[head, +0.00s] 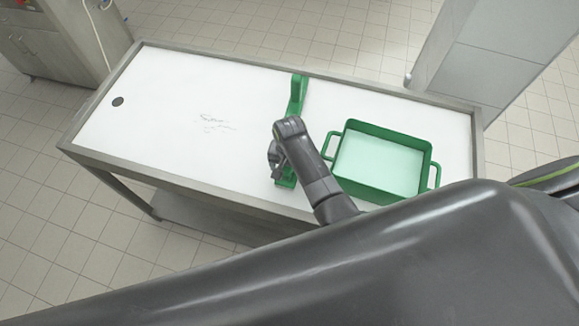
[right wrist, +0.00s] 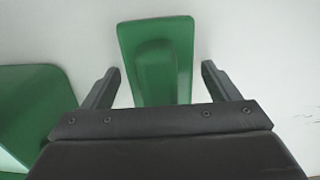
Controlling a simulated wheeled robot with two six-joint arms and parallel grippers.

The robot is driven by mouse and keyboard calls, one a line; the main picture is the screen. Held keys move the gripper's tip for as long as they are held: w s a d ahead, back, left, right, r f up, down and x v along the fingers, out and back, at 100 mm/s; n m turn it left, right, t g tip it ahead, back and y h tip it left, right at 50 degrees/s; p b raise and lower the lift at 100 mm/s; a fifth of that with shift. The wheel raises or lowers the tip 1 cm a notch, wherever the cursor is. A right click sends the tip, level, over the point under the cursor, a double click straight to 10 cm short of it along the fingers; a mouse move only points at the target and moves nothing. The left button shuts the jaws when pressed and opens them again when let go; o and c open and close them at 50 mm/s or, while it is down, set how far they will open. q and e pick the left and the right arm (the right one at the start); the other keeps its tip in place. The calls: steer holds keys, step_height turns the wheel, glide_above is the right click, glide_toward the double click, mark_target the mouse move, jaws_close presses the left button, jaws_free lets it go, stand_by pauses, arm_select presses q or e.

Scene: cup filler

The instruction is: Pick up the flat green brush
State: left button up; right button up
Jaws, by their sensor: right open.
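The flat green brush (head: 297,98) lies on the white table top, lengthwise from the far side toward the near side. My right arm hides its middle part. My right gripper (head: 275,165) is over the near part of the brush. In the right wrist view, one end of the green brush (right wrist: 158,45), with a raised middle, shows between the two fingers of my open right gripper (right wrist: 160,70). There is a gap on each side, and the fingers do not seem to touch it. My left gripper is not in view.
A green tub (head: 346,130) with two side handles and a pale inside stands right of the brush. Its green edge (right wrist: 35,100) seems to show at left in the right wrist view. The table's left half (head: 165,110) is clear except for faint marks and a dark round spot (head: 118,101).

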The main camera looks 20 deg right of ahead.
steer(key=shift+f, duration=0.1)
steer(key=shift+c, duration=0.3)
steer(key=c, duration=1.1)
